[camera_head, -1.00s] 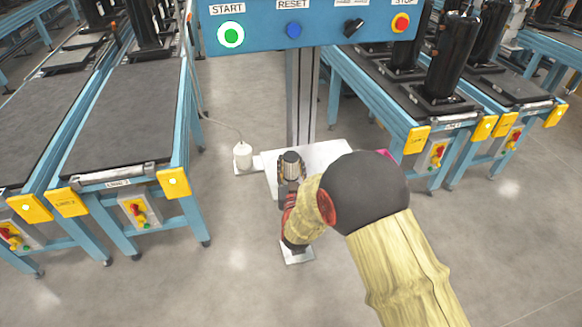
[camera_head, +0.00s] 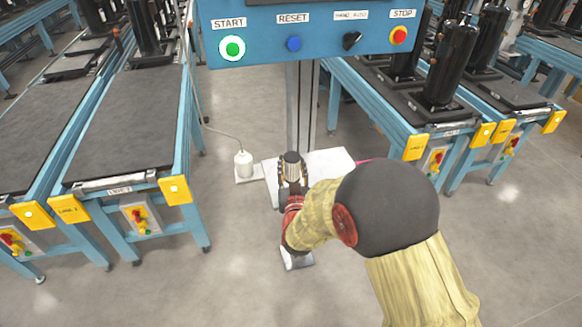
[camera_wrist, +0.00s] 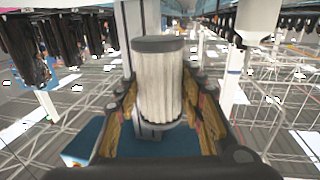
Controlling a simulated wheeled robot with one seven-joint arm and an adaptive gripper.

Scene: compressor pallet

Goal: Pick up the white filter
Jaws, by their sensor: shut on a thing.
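The white filter (camera_wrist: 160,85) is a pleated white cylinder with a dark grey top cap, upright in the wrist view. My gripper (camera_wrist: 158,112) is shut on it, with a finger on each side of its lower part. In the head view the filter (camera_head: 292,157) shows small, with its grey cap up, between the fingers of my gripper (camera_head: 292,175). My arm hides what lies to the right of and below the gripper in that view.
A blue control panel (camera_head: 268,48) on a grey post (camera_head: 302,105) stands just beyond my gripper. A white plate (camera_head: 328,165) lies at the post's foot, with a white bottle-like thing (camera_head: 243,163) to its left. Conveyor tables (camera_head: 125,125) stand left and right, with open floor between.

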